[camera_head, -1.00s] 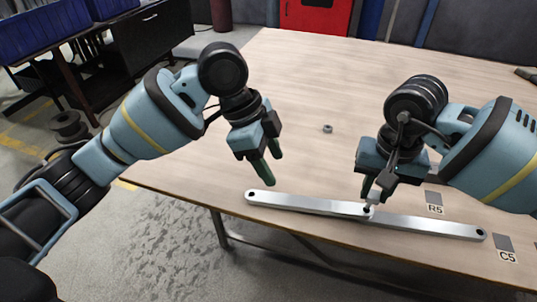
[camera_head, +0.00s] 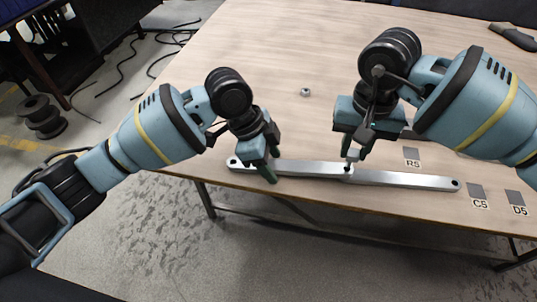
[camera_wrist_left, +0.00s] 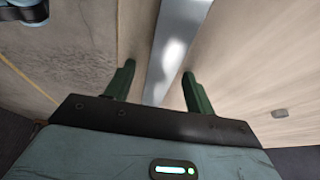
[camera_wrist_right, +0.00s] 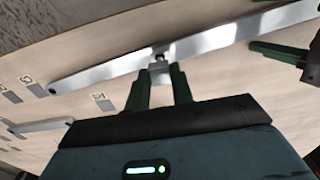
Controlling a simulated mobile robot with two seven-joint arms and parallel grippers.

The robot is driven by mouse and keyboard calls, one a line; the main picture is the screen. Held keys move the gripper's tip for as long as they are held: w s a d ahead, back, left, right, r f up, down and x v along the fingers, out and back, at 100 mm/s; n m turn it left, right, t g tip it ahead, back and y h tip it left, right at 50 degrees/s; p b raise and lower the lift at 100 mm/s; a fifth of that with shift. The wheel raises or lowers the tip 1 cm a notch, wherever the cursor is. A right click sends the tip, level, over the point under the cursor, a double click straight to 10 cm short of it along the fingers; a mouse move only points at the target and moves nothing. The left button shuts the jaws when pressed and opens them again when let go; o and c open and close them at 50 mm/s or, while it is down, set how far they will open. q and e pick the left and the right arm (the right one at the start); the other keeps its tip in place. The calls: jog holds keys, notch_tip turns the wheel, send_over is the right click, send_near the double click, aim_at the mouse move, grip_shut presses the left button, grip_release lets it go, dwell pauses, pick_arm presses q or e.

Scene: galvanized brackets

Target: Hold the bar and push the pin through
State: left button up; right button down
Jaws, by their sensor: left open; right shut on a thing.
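Two flat galvanized bars overlap end to end near the table's front edge: the left bar (camera_head: 305,166) and the right bar (camera_head: 405,179). My left gripper (camera_wrist_left: 158,74) is open, with one finger on each side of the left bar; in the head view it is at the bar's left part (camera_head: 273,167). My right gripper (camera_head: 355,155) is shut on a small metal pin (camera_wrist_right: 160,57) at the overlap. Its fingers also show in the right wrist view (camera_wrist_right: 158,72). The pin is over the joint; how deep it sits in the hole cannot be told.
A small nut (camera_head: 305,92) lies on the table behind the bars. Label R5 (camera_head: 412,163), label C5 (camera_head: 479,203) and label D5 (camera_head: 519,211) are at the right. A dark tool (camera_head: 513,36) lies at the far right. The table's middle is mostly clear.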

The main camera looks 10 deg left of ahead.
pick_arm(q)
jog(key=shift+c, duration=0.3)
grip_shut()
pick_arm(e)
jog(key=shift+f, duration=1.65)
dwell(1.9)
jog(key=c, duration=1.1)
grip_release()
jog(key=shift+c, duration=0.2)
jog(key=shift+r, duration=3)
